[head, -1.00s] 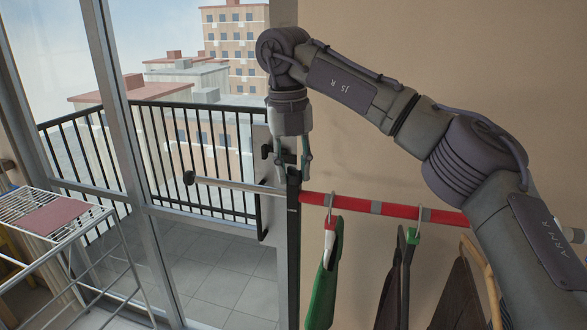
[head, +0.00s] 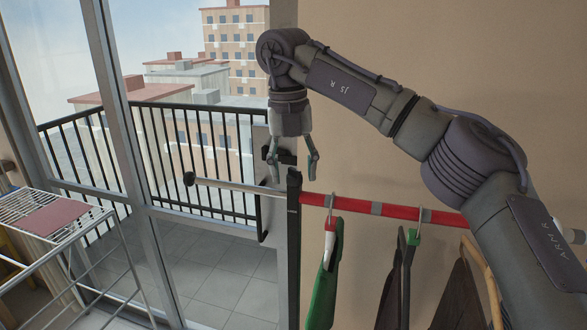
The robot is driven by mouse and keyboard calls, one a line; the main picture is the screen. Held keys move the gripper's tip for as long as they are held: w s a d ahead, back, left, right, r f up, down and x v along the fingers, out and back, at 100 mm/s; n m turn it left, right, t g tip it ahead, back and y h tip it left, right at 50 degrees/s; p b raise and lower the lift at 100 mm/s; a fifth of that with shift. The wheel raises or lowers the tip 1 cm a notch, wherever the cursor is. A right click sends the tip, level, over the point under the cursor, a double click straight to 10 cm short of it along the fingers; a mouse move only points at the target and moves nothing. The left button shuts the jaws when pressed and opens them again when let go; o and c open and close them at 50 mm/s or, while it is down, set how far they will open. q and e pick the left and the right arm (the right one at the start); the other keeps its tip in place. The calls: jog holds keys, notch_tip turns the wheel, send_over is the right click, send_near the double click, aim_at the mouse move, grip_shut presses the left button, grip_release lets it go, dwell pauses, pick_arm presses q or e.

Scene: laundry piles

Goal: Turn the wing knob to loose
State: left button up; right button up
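My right gripper (head: 292,172) points down with its two fingers spread apart, just above the top of the black upright post (head: 293,235). A dark piece (head: 287,157), which may be the wing knob, shows between and behind the fingers. The fingers partly cover it, so I cannot tell its angle or whether they touch it. The post stands by the rail, which is bare metal (head: 232,187) on the left and red (head: 350,205) on the right. My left gripper is not in view.
A green garment (head: 324,275) and dark garments (head: 391,280) hang from the red rail. A white drying rack (head: 85,245) with a reddish cloth (head: 55,219) stands at the left. Glass doors and a balcony railing (head: 205,150) lie behind; a plain wall is at right.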

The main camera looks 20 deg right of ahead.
aim_at(289, 175)
jog(key=shift+r, duration=0.1)
notch_tip(289, 175, up, 12)
jog(key=shift+a, duration=0.4)
dwell(0.4)
